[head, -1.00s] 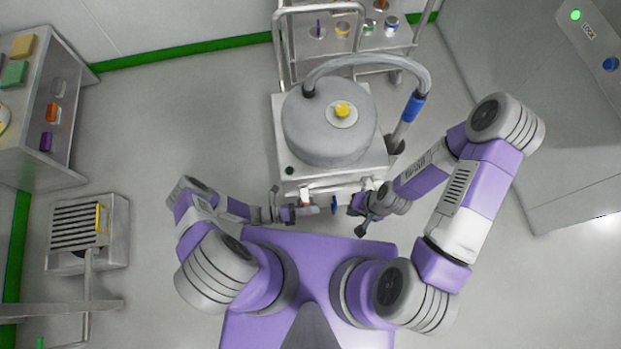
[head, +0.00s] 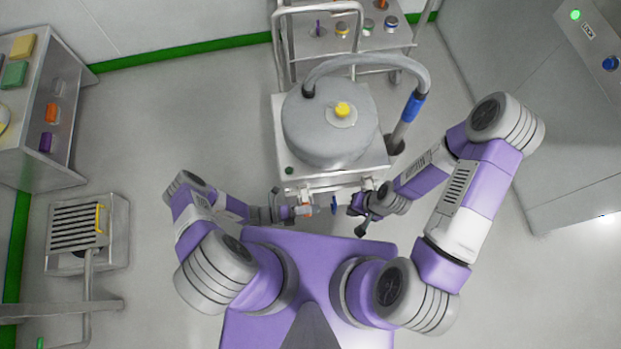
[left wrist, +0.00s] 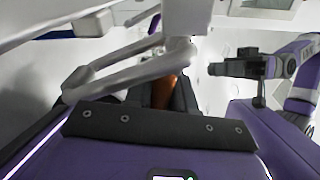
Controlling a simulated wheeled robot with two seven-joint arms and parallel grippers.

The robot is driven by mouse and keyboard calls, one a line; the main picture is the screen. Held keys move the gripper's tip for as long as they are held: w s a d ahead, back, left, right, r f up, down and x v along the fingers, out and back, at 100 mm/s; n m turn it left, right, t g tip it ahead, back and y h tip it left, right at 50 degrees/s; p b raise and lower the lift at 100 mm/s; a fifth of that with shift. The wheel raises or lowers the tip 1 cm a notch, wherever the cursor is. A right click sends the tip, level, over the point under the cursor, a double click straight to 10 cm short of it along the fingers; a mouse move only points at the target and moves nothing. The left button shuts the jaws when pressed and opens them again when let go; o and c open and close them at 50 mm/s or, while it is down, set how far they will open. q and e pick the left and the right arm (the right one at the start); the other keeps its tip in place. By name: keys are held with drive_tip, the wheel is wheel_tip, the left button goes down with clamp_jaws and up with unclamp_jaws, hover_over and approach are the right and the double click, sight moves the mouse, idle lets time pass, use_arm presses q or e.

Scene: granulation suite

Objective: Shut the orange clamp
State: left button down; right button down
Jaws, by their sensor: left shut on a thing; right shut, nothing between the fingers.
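The orange clamp shows in the left wrist view as a small orange piece (left wrist: 164,92) between my dark fingers, below a pale pipe fitting. Most of it is hidden by the fingers and the fitting. My left gripper (head: 297,211) is shut on it, at the front of the steel machine. The clamp is too small in the head view to tell how far its lever is turned. My right gripper (head: 357,212) is shut and empty, to the right of a small blue disc. It also shows at the right of the left wrist view (left wrist: 218,69).
A round grey vessel (head: 318,140) with a yellow knob stands on the machine, with a hose (head: 373,60) arching right. A cart (head: 372,42) with small items stands behind. A shelf unit (head: 62,125) is at left, a steel cabinet (head: 540,120) at right.

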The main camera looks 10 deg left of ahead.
use_arm(q)
drive_tip(key=shift+r+n, duration=0.6)
drive_tip(key=shift+n, duration=0.45)
drive_tip(key=shift+r+n, duration=0.6)
drive_tip(key=shift+n, duration=0.45)
drive_tip(key=c, duration=1)
unclamp_jaws()
drive_tip(key=shift+c, duration=0.2)
drive_tip(key=v, duration=0.7)
drive_tip(key=shift+a+p, duration=0.3)
drive_tip(key=shift+a, duration=0.05)
drive_tip(key=shift+s+r, duration=0.1)
